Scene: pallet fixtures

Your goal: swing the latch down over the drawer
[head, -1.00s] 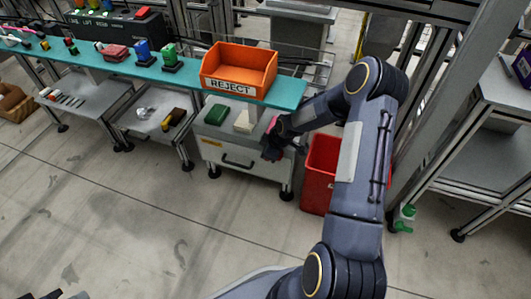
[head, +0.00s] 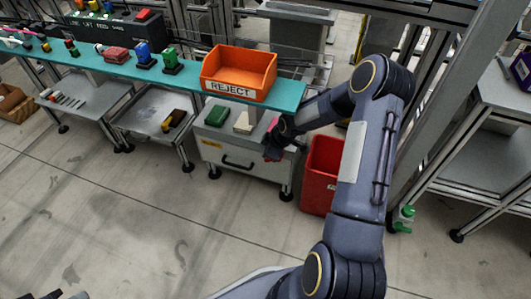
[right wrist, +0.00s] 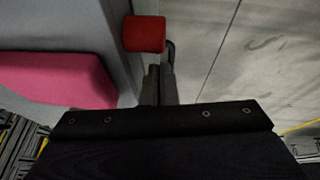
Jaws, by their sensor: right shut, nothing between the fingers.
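The white drawer unit (head: 225,155) stands under the teal bench, with a dark handle (head: 238,163) on its front. My right gripper (head: 272,152) is at the right front corner of this unit. In the right wrist view, its fingers (right wrist: 158,85) are shut and empty. A red block (right wrist: 145,34), which looks like the latch's grip, is just beyond the fingertips; I cannot tell whether they touch. The rest of the latch is mostly hidden by my gripper and arm. Dark tips at the lower left edge of the head view look like my left gripper (head: 62,295); its jaws are unclear.
A pink object (right wrist: 60,78) lies on the unit's top beside my right gripper. A green block (head: 216,115) and a pale block (head: 243,122) are also there. A red bin (head: 318,185) stands right of the unit. An orange REJECT bin (head: 238,72) sits above.

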